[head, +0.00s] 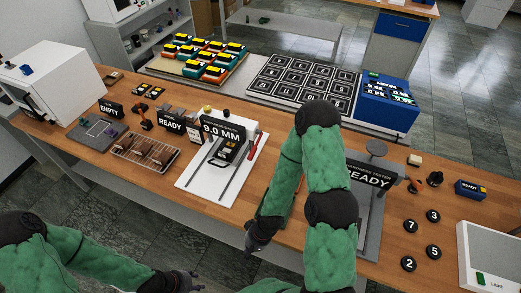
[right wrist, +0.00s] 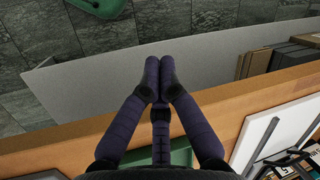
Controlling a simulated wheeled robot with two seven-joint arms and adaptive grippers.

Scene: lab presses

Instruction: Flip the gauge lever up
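The gauge (head: 222,140) stands on a white base plate (head: 190,190) at the middle of the bench, with a display reading 9.0 MM. A lever with a red part (head: 256,145) slants up at its right side; I cannot tell its exact setting. My right gripper (head: 254,245) hangs in front of the bench edge, right of and nearer than the gauge, apart from it. In the right wrist view its fingers (right wrist: 160,75) meet at the tips with nothing between them. My left gripper (head: 188,281) is low at the bottom edge, off the bench, partly cut off.
A hardness tester (head: 368,175) stands right of my right arm, partly hidden by it. A wire rack (head: 145,152) and a READY sign (head: 171,122) are left of the gauge. Round numbered weights (head: 409,264) lie at right. Floor is clear in front of the bench.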

